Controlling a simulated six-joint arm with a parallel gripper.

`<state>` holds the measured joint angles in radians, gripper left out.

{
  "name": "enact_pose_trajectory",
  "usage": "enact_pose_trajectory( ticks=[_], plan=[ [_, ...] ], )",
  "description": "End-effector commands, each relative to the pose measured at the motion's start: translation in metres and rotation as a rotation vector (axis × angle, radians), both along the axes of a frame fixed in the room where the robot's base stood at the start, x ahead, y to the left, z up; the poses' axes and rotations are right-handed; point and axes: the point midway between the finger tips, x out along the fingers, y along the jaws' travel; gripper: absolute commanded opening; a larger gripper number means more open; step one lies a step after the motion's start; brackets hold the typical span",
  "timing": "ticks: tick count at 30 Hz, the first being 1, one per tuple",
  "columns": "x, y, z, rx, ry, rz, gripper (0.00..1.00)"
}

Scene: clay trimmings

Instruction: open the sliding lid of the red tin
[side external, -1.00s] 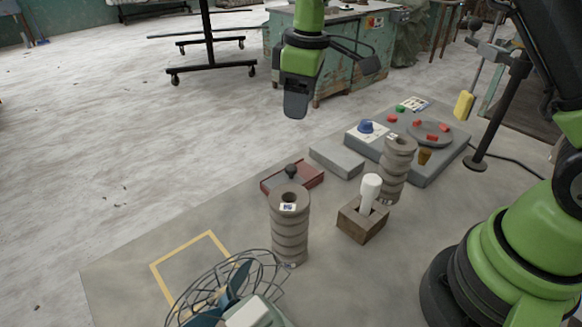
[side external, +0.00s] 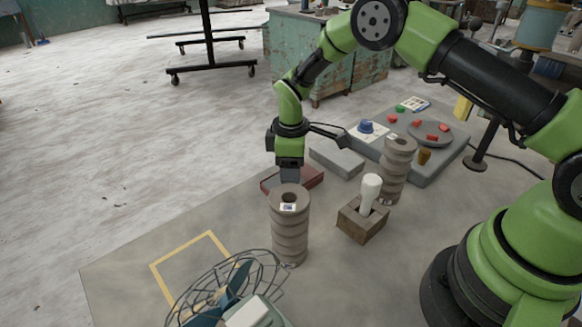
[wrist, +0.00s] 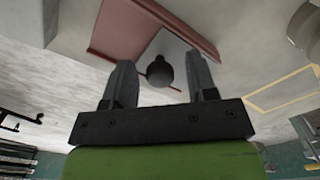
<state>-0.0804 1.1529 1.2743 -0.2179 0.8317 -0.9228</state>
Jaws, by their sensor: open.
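The red tin (side external: 311,178) lies on the table behind a ribbed grey column, partly hidden by my gripper (side external: 289,176). In the wrist view its red rim (wrist: 127,31) runs past a grey lid surface (wrist: 168,46) with a round dark knob (wrist: 159,71). The knob appears between the two fingers of my gripper (wrist: 159,66), with a gap showing on each side. My gripper is open and points down over the tin. In the side view the knob is hidden behind the gripper. Whether the fingers are level with the knob, I cannot tell.
A ribbed grey column (side external: 290,232) stands close in front of the tin. A grey block (side external: 337,160) lies to its right. A wooden block with a white-topped handle (side external: 363,222), a second column (side external: 398,165) and a control panel (side external: 440,160) stand farther right. A fan (side external: 230,295) is in front.

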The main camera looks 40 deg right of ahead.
Motion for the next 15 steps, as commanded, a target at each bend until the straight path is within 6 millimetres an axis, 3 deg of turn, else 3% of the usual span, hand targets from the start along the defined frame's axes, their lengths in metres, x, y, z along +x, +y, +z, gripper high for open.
enact_pose_trajectory(
  ticks=[9,11,15],
  plan=[
    [0.0001,0.0001,-0.0037,0.001,-0.001,-0.001,0.52],
    [0.0001,0.0001,-0.0037,0.001,-0.001,-0.001,0.41],
    [0.0001,0.0001,-0.0035,0.001,-0.001,-0.001,0.09]
  ],
)
